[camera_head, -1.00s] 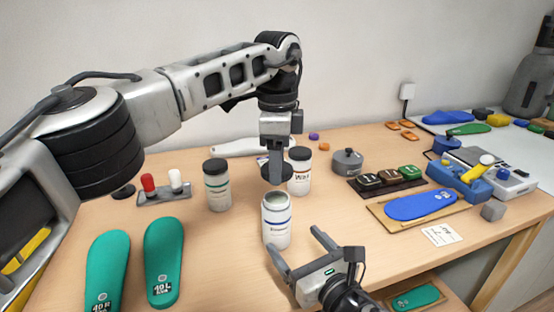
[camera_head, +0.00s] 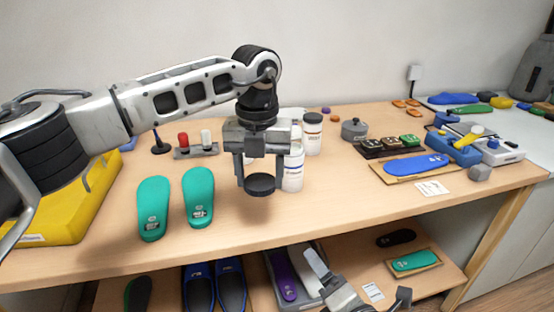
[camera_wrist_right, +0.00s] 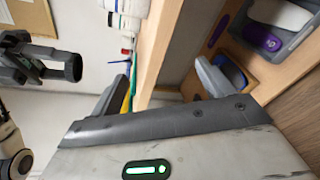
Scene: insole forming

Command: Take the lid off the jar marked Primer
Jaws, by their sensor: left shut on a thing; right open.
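My left gripper (camera_head: 260,178) is shut on a black round lid (camera_head: 260,187) and holds it over the bench, in front of and left of a white jar with a blue band (camera_head: 293,171). The jar stands upright; the arm partly covers it, and its label cannot be read now. The lid is clear of the jar. In the right wrist view the black lid (camera_wrist_right: 73,67) shows at the left in the left gripper's fingers. My right gripper (camera_head: 359,282) is open and empty at the bottom of the head view, below the bench's front edge.
A black-lidded white jar (camera_head: 312,136) stands behind the banded jar. Green insoles (camera_head: 198,197) lie left of my left gripper, a yellow block (camera_head: 75,205) further left. A grey pot (camera_head: 354,129) stands right. The front bench surface is mostly clear.

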